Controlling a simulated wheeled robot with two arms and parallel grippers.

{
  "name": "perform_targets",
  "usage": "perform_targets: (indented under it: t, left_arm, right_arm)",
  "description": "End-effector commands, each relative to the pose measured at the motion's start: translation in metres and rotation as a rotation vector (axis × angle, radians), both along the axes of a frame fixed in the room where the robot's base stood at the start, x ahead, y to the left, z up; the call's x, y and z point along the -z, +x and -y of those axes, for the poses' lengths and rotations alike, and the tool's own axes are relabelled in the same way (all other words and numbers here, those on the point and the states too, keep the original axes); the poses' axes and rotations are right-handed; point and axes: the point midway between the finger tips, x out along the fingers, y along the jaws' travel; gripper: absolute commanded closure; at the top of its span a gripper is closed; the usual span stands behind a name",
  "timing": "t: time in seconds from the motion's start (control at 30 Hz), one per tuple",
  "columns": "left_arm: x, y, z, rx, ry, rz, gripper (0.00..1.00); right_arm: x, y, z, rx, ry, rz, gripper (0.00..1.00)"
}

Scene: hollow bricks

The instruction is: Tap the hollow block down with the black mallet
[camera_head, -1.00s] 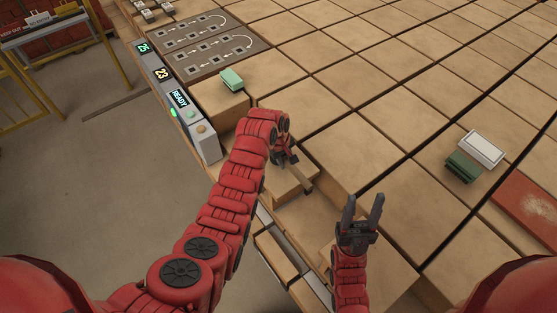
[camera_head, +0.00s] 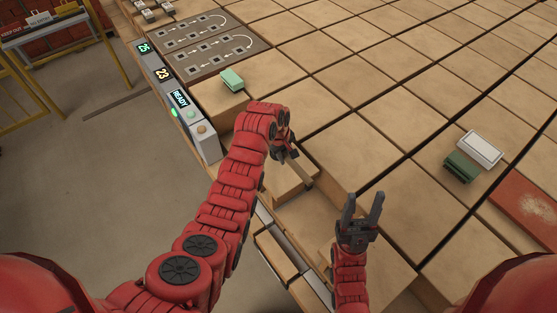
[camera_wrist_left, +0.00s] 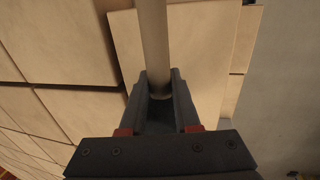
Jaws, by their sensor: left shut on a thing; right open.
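In the head view my left gripper (camera_head: 283,154) is over the front left part of the tan block field. It is shut on a pale rod-like handle (camera_wrist_left: 153,45), seen between its fingers in the left wrist view. The handle (camera_head: 302,177) slants down to the right in the head view. The mallet's black head cannot be made out clearly. A tan block (camera_head: 284,183) lies below this gripper; whether they touch cannot be told, and its hollow inside is not visible. My right gripper (camera_head: 362,212) is open and empty, fingers pointing up in the picture.
A green item (camera_head: 231,79) sits on a tan block at the left. A white block (camera_head: 481,148) and a green piece (camera_head: 461,167) are at the right, near a red-brown panel (camera_head: 527,209).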

Motion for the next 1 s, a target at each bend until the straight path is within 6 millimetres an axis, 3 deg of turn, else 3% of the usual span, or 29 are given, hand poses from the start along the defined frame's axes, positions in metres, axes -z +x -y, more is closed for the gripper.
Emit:
perform_targets:
  t: [0.5,1.0]
  left_arm:
    - [-0.055,0.002,0.001,-0.001,-0.003,0.006,1.00]
    - [-0.056,0.001,0.000,0.000,-0.001,0.002,1.00]
  right_arm:
    - [-0.015,0.000,0.000,0.000,0.000,0.000,0.50]
    - [-0.015,0.000,0.000,0.000,0.000,0.000,0.50]
